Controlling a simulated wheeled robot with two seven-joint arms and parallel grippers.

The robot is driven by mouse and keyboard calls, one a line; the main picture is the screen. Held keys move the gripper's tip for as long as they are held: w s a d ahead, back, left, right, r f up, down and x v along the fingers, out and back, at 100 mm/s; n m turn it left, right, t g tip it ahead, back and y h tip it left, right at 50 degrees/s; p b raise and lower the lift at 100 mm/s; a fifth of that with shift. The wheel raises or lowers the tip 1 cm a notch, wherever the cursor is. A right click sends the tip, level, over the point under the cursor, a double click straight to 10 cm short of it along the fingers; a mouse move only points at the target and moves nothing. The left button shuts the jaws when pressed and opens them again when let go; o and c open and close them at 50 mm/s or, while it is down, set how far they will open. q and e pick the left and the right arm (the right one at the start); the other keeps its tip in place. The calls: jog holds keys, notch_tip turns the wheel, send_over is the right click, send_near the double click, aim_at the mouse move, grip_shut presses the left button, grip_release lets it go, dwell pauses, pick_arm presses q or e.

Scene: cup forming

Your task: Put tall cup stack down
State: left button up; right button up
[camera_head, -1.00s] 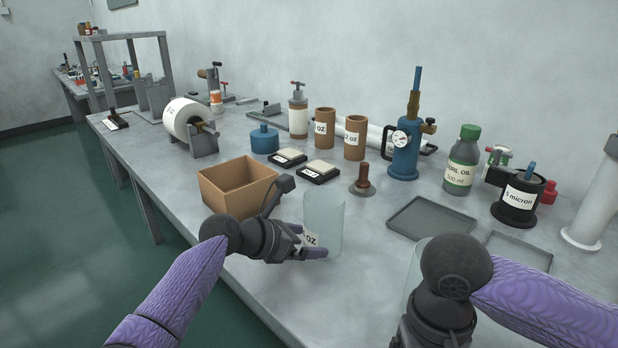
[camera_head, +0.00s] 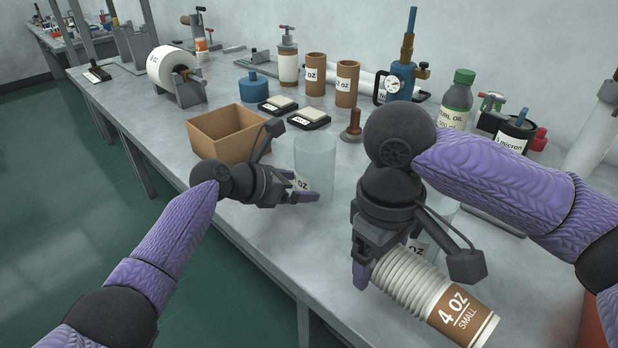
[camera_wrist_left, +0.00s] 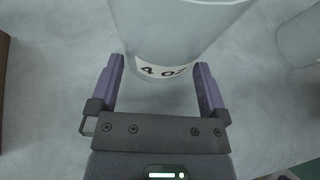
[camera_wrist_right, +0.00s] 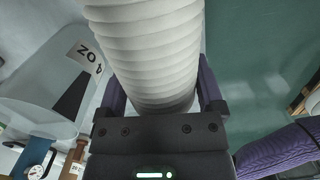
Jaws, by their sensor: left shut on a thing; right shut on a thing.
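A tall stack of white paper cups (camera_head: 424,289) lies tilted in the air at the front edge of the bench. Its end cup has a brown band reading "4 OZ SMALL". My right gripper (camera_head: 366,278) is shut on the stack; the ribbed rims also fill the right wrist view (camera_wrist_right: 150,45) between the fingers. My left gripper (camera_head: 308,192) is around a clear cylinder labelled 4 OZ (camera_head: 316,160), which stands upright on the bench; the left wrist view shows the fingers on either side of this cylinder (camera_wrist_left: 175,30).
A second clear labelled cylinder (camera_wrist_right: 45,85) stands beside the stack, partly hidden by my right arm in the head view. A cardboard box (camera_head: 228,140) is left of the left gripper. Scales, brown cups and a green-capped bottle (camera_head: 456,100) stand behind.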

jog(key=w+a+r+n, duration=0.2)
jog(key=a+r+n, duration=0.4)
jog(key=r+n, duration=0.6)
jog(key=n+t, duration=0.1)
jog(key=n, duration=0.6)
send_over(341, 255)
notch_tip(341, 255, down, 18)
jog(key=shift+s+a+r, duration=0.1)
jog(key=shift+r, duration=0.15)
